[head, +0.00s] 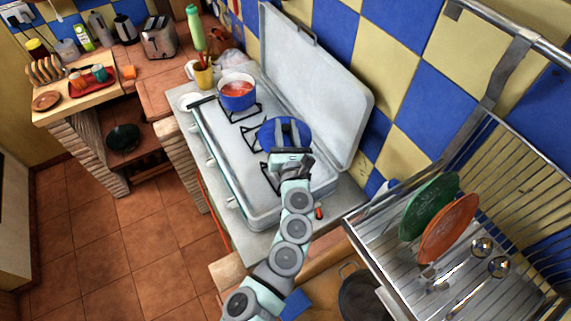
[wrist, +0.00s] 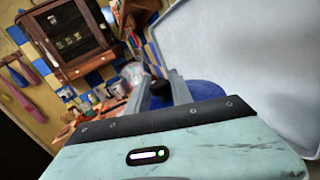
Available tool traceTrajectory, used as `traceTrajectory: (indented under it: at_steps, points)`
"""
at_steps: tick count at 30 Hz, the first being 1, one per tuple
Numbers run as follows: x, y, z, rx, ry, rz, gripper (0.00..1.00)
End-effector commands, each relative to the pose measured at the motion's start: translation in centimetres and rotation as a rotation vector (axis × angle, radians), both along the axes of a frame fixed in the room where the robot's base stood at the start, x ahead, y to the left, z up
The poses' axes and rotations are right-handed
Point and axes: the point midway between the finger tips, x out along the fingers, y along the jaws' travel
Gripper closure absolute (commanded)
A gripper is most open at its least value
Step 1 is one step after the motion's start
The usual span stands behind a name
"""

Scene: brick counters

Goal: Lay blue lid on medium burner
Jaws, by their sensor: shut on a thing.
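The blue lid (head: 269,132) is a round disc over the middle part of the white stove (head: 234,200) in the head view. My gripper (head: 287,128) reaches over it from the front, shut on the lid. In the wrist view the lid (wrist: 205,91) lies beyond my fingers, and a dark knob (wrist: 160,88) shows between the fingertips (wrist: 165,92). The lid covers what is beneath it, so I cannot tell whether it touches the burner. A dark burner grate (head: 250,138) shows at its left edge.
The raised stove cover (head: 318,85) stands close on the right. A dish rack (head: 365,222) with green and orange plates is at the right.

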Motion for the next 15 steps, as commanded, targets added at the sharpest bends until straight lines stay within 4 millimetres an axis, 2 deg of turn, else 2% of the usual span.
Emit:
traceTrajectory:
  at_steps: [1,3,9,15]
  points:
    - [0.0,0.0,-1.8,-0.002,0.002,0.001,1.00]
    - [0.0,0.1,-3.8,-0.003,0.002,0.005,1.00]
    - [0.0,0.0,-8.9,-0.001,0.001,0.001,1.00]
    - [0.0,0.1,-10.9,0.001,0.001,0.003,1.00]
